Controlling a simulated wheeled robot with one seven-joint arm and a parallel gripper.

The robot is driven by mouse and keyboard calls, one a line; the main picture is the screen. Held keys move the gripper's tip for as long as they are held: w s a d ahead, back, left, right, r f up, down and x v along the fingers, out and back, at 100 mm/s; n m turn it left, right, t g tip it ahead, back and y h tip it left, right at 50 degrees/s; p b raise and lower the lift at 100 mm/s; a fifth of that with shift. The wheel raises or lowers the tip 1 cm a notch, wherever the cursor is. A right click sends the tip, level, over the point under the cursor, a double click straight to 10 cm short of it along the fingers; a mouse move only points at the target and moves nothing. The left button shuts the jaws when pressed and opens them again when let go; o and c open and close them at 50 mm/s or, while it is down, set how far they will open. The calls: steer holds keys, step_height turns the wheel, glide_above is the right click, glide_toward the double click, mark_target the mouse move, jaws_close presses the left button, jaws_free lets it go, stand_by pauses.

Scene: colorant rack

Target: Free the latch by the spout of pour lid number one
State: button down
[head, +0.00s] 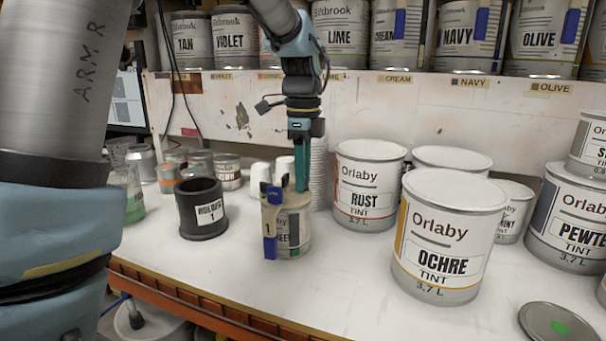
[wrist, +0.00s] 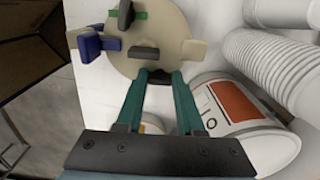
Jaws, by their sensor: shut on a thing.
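The pour lid (wrist: 165,22) is a round tan disc on a small can (head: 291,236) that stands on the white bench. In the head view the lid's side carries a blue piece (head: 270,225) and a "1". My gripper (wrist: 159,73) points down at the lid. Its teal fingers are closed on a dark latch tab (wrist: 158,79) at the lid's near rim. The fingertips partly hide this tab.
A dark holder (head: 202,209) labelled 1 stands left of the can. Stacked white cups (head: 319,170) and the Rust tin (head: 366,185) stand close on the right. The Ochre tin (head: 447,240) is nearer the front. Bare bench lies in front of the can.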

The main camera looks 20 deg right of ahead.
steer(key=shift+n, duration=0.4)
steer(key=n+p, duration=0.1)
steer(key=n, duration=0.1)
steer(key=shift+n, duration=0.4)
steer(key=n+p, duration=0.1)
steer(key=n, duration=0.3)
steer(key=shift+s+n, duration=0.1)
steer(key=shift+n, duration=0.2)
steer(key=n+p, duration=0.1)
steer(key=n, duration=0.3)
steer(key=shift+s+n+p, duration=0.1)
steer(key=shift+n+p, duration=0.35)
steer(key=shift+n, duration=1.95)
steer(key=c, duration=0.5)
jaws_free()
